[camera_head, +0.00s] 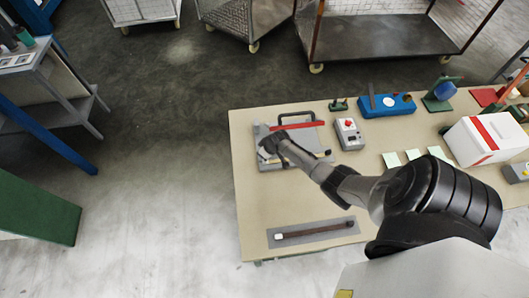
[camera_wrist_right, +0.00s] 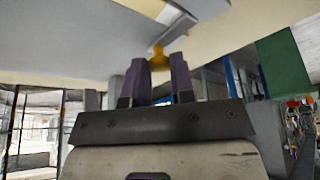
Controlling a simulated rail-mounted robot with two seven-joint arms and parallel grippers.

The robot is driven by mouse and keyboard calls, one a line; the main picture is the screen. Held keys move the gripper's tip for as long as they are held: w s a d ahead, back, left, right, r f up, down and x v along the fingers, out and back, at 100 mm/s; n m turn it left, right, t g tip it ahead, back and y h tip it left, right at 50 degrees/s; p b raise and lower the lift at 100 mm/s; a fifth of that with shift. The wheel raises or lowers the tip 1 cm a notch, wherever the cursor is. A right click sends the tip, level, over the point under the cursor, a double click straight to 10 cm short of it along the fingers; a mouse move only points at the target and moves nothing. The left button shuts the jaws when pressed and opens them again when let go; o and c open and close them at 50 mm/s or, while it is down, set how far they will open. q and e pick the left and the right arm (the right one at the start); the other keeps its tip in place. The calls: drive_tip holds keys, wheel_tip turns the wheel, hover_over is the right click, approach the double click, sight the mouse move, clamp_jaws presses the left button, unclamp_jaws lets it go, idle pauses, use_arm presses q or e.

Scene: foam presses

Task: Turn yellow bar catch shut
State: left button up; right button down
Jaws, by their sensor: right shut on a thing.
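The foam press (camera_head: 305,135) is a flat grey plate device with a red bar (camera_head: 297,126) across it and a dark handle at its back edge. It lies at the left back of the table. My right gripper (camera_head: 266,144) is at the press's left side. In the right wrist view the yellow catch (camera_wrist_right: 158,51) shows at the tips of my right gripper (camera_wrist_right: 160,66), whose two dark fingers are shut on it. The catch is mostly hidden by my gripper in the head view. My left gripper is in neither view.
The beige table (camera_head: 262,206) holds a grey box with a red button (camera_head: 348,132), a blue device (camera_head: 386,106), a white box with a red stripe (camera_head: 485,139) and green notes. A grey strip (camera_head: 312,232) lies near the front.

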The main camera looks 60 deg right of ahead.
drive_tip(key=c, duration=1)
unclamp_jaws()
drive_tip(key=shift+s+r, duration=0.25)
drive_tip(key=shift+r, duration=0.4)
drive_tip(key=shift+s+a+r+p, duration=0.1)
drive_tip(key=shift+s+r+p, duration=0.2)
drive_tip(key=shift+s+r, duration=0.45)
drive_tip(key=s, duration=0.3)
drive_tip(key=s+a+b, duration=0.1)
drive_tip(key=s, duration=0.7)
drive_tip(key=shift+a, duration=0.2)
